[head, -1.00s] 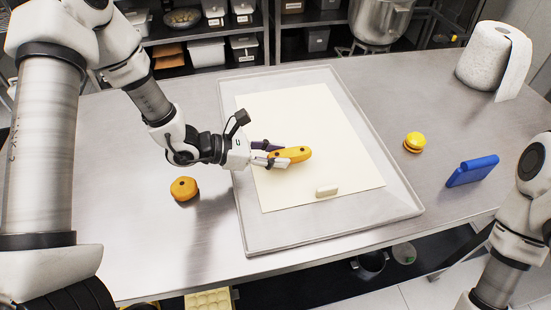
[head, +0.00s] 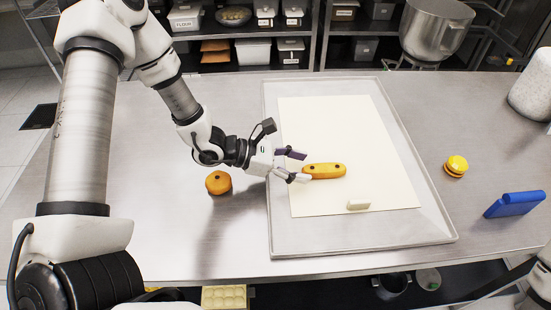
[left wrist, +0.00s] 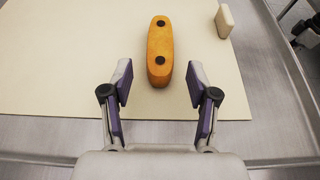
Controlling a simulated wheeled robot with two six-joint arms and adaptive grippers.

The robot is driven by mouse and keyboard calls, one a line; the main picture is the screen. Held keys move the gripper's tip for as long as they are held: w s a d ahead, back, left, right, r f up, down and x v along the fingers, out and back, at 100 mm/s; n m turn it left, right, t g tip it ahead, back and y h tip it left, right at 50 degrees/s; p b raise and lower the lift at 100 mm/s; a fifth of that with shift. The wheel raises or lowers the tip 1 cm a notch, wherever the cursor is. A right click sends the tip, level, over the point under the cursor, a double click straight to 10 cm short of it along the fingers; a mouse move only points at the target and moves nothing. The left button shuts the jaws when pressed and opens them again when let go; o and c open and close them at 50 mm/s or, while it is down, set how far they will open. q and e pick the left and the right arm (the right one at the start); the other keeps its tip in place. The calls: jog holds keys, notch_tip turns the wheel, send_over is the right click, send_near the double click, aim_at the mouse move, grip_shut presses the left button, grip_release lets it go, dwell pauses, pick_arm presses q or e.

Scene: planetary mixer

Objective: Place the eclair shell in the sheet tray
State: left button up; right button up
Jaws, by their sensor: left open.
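The eclair shell (head: 325,170) is a golden-brown oblong with dark round spots. It lies on the cream sheet inside the metal sheet tray (head: 275,235). My left gripper (head: 292,166) is open beside the shell's left end. The right gripper is not in view.
A small pale block (head: 358,205) lies on the sheet near the tray's front. A round orange-brown pastry (head: 218,183) sits left of the tray. A yellow macaron-like stack (head: 455,166), a blue object (head: 514,204) and a paper roll (head: 533,88) stand to the right.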

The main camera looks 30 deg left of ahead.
pick_arm(q)
jog(key=p+v, duration=0.1)
jog(key=v, duration=0.2)
jog(key=p+v, duration=0.1)
jog(key=v, duration=0.3)
jog(key=shift+s+a+r, duration=0.1)
jog(key=shift+a+r, duration=0.05)
jog(key=shift+r, duration=0.2)
jog(key=shift+s+a+p, duration=0.35)
jog(key=shift+a+p, duration=0.1)
jog(key=shift+p, duration=0.05)
jog(key=shift+f, duration=0.1)
